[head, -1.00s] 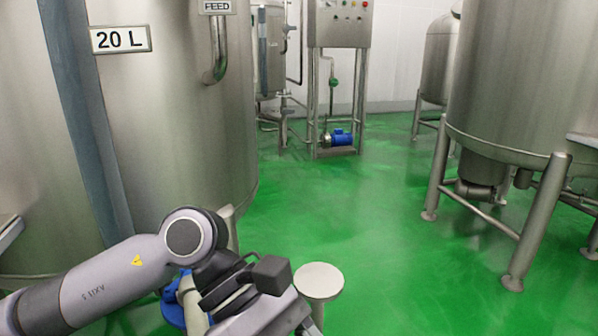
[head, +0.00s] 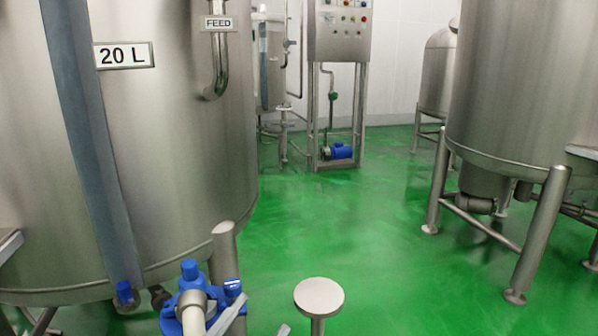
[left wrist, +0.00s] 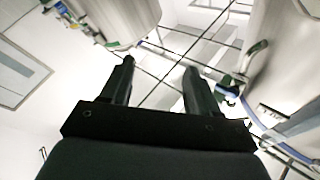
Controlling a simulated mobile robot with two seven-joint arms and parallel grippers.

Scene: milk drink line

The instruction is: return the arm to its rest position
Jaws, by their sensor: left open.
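My left gripper (left wrist: 158,82) shows in the left wrist view with its two dark fingers apart and nothing between them. That view looks up past tanks towards a white ceiling, with no object close to the fingertips. In the head view my left arm is almost wholly out of the picture. Only small pale grey pieces show at the bottom edge, and I cannot tell for certain whether they are its fingertips. My right gripper is in neither view.
A large steel tank (head: 180,150) marked 20 L stands close on the left, with a blue-topped fitting (head: 190,300) in front. A round-topped stand (head: 319,297) is at bottom centre. Another tank (head: 530,90) stands right. A blue pump (head: 341,151) is behind. Green floor (head: 350,225) between is clear.

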